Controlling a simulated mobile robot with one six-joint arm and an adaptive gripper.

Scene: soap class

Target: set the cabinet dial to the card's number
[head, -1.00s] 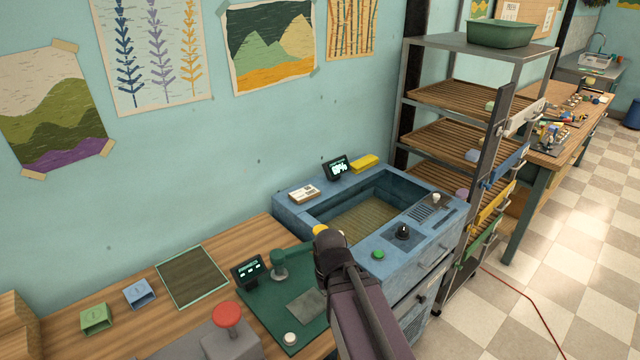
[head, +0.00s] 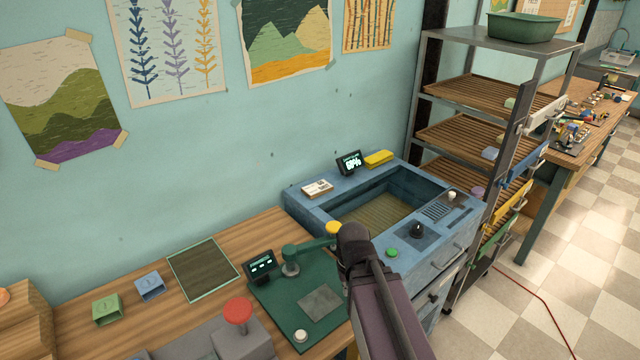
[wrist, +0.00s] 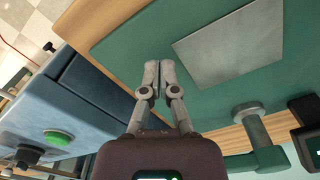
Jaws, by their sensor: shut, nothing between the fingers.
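The blue cabinet (head: 400,268) stands right of the wooden bench, with an open basin in its top. Its black dial (head: 417,230) sits on a dark plate on the front part of the top; the wrist view also shows a black knob (wrist: 28,153) at lower left. A small white card (head: 317,189) lies on the cabinet's back left rim; its print is too small to read. My gripper (wrist: 158,64) is shut and empty above the edge of the green board, apart from the dial. In the head view my arm hides my gripper.
A green button (head: 392,252) is left of the dial, and a small display (head: 349,162) stands at the back rim. A green board (head: 270,300) with a green arm and a grey plate is on the bench. A slatted rack (head: 470,130) stands to the right.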

